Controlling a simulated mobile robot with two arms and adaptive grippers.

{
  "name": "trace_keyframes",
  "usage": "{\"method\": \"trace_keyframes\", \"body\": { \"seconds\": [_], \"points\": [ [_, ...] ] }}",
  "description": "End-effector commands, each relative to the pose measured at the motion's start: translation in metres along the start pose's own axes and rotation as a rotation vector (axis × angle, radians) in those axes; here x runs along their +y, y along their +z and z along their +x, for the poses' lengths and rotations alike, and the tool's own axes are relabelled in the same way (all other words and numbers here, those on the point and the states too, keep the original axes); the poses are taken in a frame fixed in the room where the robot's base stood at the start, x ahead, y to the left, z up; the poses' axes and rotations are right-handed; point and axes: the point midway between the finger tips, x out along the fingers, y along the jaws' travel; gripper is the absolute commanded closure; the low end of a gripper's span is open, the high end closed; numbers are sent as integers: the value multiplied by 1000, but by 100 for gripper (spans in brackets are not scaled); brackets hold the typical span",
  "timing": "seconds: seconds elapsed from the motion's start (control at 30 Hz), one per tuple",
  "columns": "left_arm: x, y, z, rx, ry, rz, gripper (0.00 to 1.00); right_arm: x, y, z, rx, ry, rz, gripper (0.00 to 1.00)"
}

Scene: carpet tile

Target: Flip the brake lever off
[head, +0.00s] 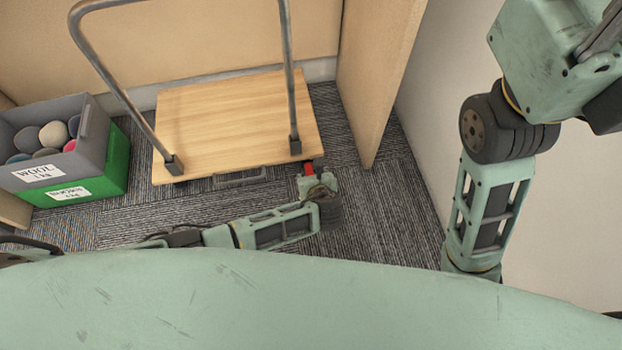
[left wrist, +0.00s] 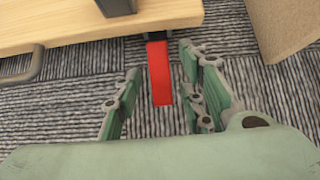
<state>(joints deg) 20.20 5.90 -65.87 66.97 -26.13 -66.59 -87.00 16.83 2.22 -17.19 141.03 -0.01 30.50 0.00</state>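The red brake lever (left wrist: 159,76) sticks out from under the near edge of the wooden platform cart (left wrist: 75,18) in the left wrist view. In the head view the lever (head: 309,168) shows at the cart's near right corner. My left gripper (left wrist: 160,108) is open, with one finger on each side of the lever and visible gaps to it. In the head view the left gripper (head: 318,183) is small and partly hides the lever. My right arm (head: 490,190) is at the right; its gripper is not in view.
A grey bin (head: 90,140) of balls, labelled wool, is stacked on a green bin (head: 117,165) at the left. The cart has a metal push handle (head: 288,60). A wooden panel (head: 380,70) stands right of the cart. Carpet (head: 390,215) lies clear in front of the panel.

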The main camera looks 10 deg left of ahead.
Motion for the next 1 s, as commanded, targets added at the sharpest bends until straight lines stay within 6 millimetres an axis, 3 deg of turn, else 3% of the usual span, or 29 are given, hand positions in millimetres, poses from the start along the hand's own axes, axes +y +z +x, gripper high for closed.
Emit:
{"method": "trace_keyframes", "body": {
  "seconds": [0.3,0.73,1.0],
  "points": [
    [0,0,1,0,-1,-1,62,0,-1,1,3,-1,0,60],
    [0,0,1,1,-1,-1,100,0,0,1,2,-2,0,60],
    [0,0,1,1,-1,-1,100,0,0,1,2,-1,0,60]
  ]
}}
